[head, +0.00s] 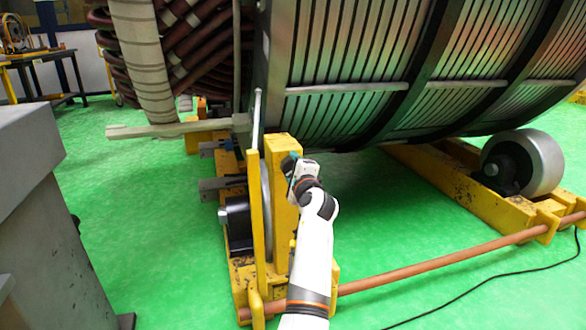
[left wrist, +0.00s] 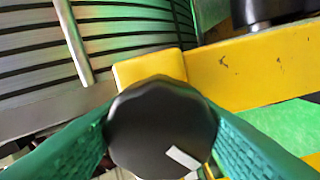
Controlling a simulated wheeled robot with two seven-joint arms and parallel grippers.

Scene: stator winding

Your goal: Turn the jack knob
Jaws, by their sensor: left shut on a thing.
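The jack knob (left wrist: 160,128) is black, round and faceted, with a white mark near its lower right edge in the left wrist view. My left gripper (head: 291,160) has its green fingers on either side of the knob, shut on it. In the head view the gripper is against the yellow upright block (head: 284,190) of the stand, and the knob is hidden there. My right gripper is not in view.
The big ribbed stator (head: 390,60) rests above the yellow frame (head: 430,175). A grey roller (head: 536,162) stands at right. A copper-coloured bar (head: 430,268) and a black cable (head: 480,283) run low across the green floor. A grey block (head: 35,190) stands at left.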

